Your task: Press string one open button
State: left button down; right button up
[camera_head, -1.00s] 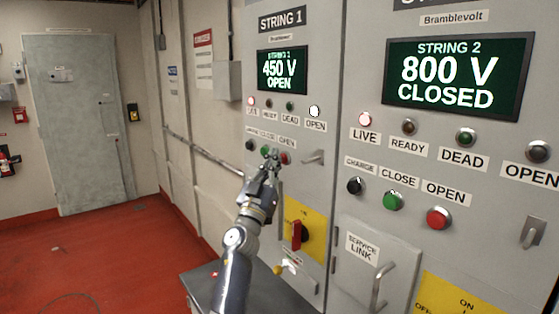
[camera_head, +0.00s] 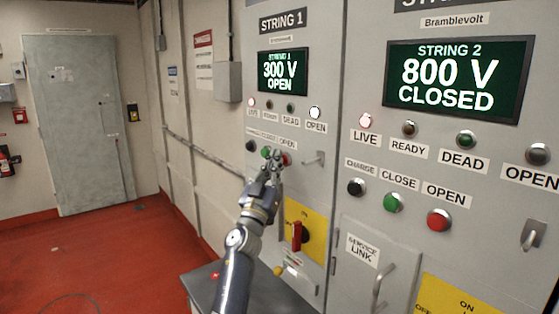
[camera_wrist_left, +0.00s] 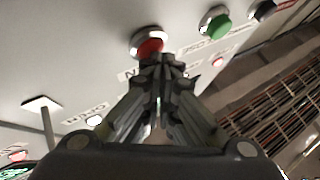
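The String 1 panel has a red open button (camera_head: 286,158) under its OPEN label, beside a green close button (camera_head: 266,152) and a black charge button (camera_head: 250,145). My left gripper (camera_head: 274,160) is in front of the red and green buttons and partly covers them. In the left wrist view the red button (camera_wrist_left: 150,47) is just beyond my closed, empty fingertips (camera_wrist_left: 160,65); I cannot tell whether they touch it. The String 1 display (camera_head: 282,71) reads 300 V OPEN, and the white OPEN lamp (camera_head: 315,113) is lit. My right gripper is out of view.
A small metal handle (camera_head: 315,159) sticks out right of the red button. Below is a red rotary switch (camera_head: 300,236) on a yellow plate. The String 2 panel at right reads 800 V CLOSED on its display (camera_head: 458,79). Open red floor (camera_head: 110,255) lies at left.

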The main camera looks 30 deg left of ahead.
pick_arm(q)
jog(key=shift+d+f, duration=0.1)
jog(key=s+p, duration=0.1)
jog(key=s+a+p, duration=0.1)
jog(key=s, duration=0.1)
jog(key=s+a+p, duration=0.1)
jog(key=s+p, duration=0.1)
jog(key=shift+s+a, duration=0.2)
dwell(0.9)
